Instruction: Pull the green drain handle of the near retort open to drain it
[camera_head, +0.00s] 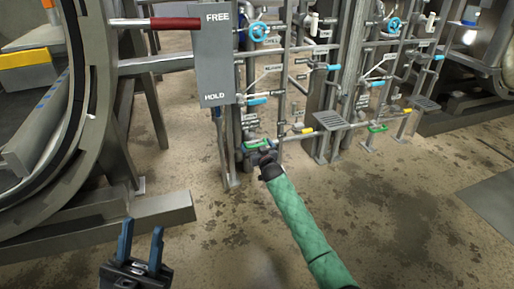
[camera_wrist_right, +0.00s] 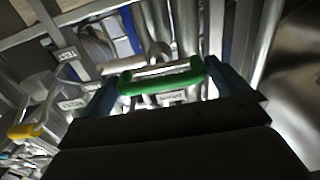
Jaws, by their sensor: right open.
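The green drain handle (camera_head: 257,143) sits low on the near pipe rack, just beyond my right gripper (camera_head: 264,157). In the right wrist view the green handle (camera_wrist_right: 162,82) lies crosswise between the two blue fingers of my right gripper (camera_wrist_right: 160,88). The fingers are apart, one near each end of the handle; whether they touch it I cannot tell. My right gripper in the head view is small and partly hides the area under the handle. My left gripper (camera_head: 142,232) is open and empty at the bottom left, far from the handle.
A grey FREE/HOLD panel (camera_head: 214,60) with a red lever (camera_head: 160,23) stands left of the rack. Blue and yellow valve handles line the pipes. A second green handle (camera_head: 378,128) is on the farther rack. A steel beam (camera_head: 110,226) lies left; floor (camera_head: 400,220) right is clear.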

